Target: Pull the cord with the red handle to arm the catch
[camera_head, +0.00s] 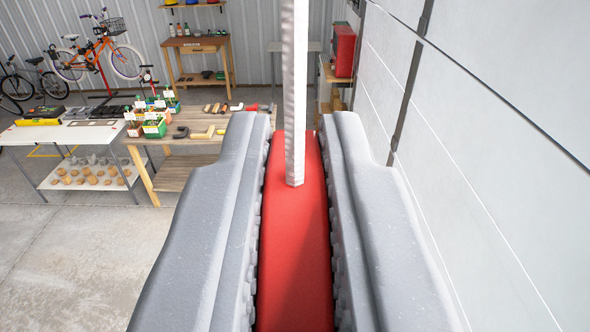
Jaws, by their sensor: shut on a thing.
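The red handle (300,255) lies between the two grey fingers of my gripper (297,200), which are shut on it from left and right. The white cord (295,90) rises straight up from the top of the handle and leaves the view at the upper edge. The lower end of the handle runs out of view at the bottom. The catch is not recognisable in this view.
A pale panelled wall or door (500,130) stands close on the right. Tables with tools and boxes stand at the left, including a white table (62,136). A workbench (205,62) and an orange bicycle (98,52) are farther back. Concrete floor (75,255) is clear at lower left.

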